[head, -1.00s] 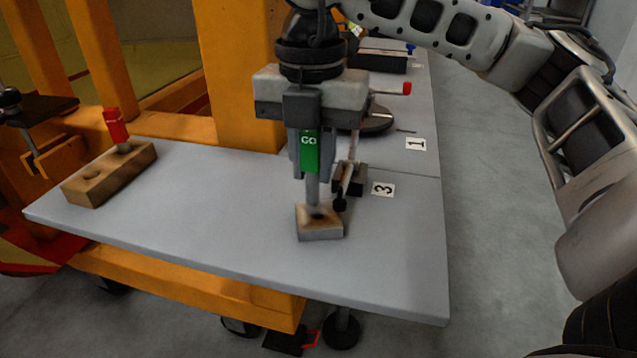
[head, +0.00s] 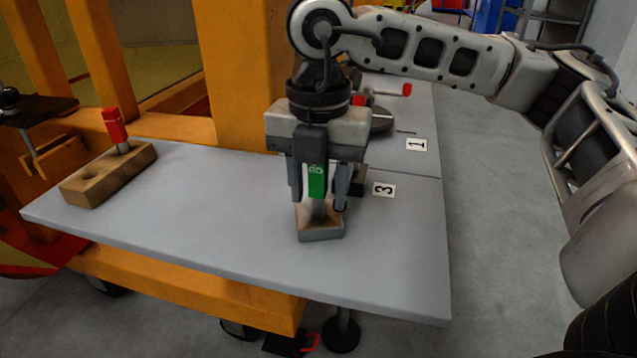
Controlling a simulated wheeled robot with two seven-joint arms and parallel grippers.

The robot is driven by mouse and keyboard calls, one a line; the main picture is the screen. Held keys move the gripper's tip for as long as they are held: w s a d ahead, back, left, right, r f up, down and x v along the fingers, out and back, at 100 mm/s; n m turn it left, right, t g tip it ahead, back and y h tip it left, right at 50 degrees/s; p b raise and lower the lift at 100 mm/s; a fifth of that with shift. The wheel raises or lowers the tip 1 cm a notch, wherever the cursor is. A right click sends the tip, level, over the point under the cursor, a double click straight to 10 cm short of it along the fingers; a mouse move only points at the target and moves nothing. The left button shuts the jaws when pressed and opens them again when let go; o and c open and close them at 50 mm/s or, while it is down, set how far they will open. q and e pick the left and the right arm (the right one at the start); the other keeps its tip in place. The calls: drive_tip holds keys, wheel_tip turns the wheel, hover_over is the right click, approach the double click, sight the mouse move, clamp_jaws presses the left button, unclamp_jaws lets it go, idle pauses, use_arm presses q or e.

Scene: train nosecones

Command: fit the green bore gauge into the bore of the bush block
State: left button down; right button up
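The bush block (head: 321,235) is a small tan and grey block on the front part of the grey table. My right gripper (head: 318,188) is directly above it, fingers pointing down, shut on the green bore gauge (head: 317,180) marked GO. The gauge is upright. Only a short length of its grey pin shows between the green handle and the block's top, so its lower end appears to be inside the bore. The bore's rim is mostly hidden by the pin and shadow. My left gripper is not in view.
A wooden holder (head: 108,178) with a red-handled gauge (head: 115,128) and an empty hole stands at the table's left. A dark fixture (head: 358,182) is close behind the block, near the label 3 (head: 384,190). The grey table (head: 220,215) is clear between holder and block.

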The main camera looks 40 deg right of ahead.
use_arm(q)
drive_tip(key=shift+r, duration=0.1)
use_arm(e)
drive_tip(key=shift+r+p, duration=0.35)
wheel_tip(320, 180, up, 12)
drive_tip(key=shift+f+p, duration=0.15)
drive_tip(key=shift+p, duration=0.6)
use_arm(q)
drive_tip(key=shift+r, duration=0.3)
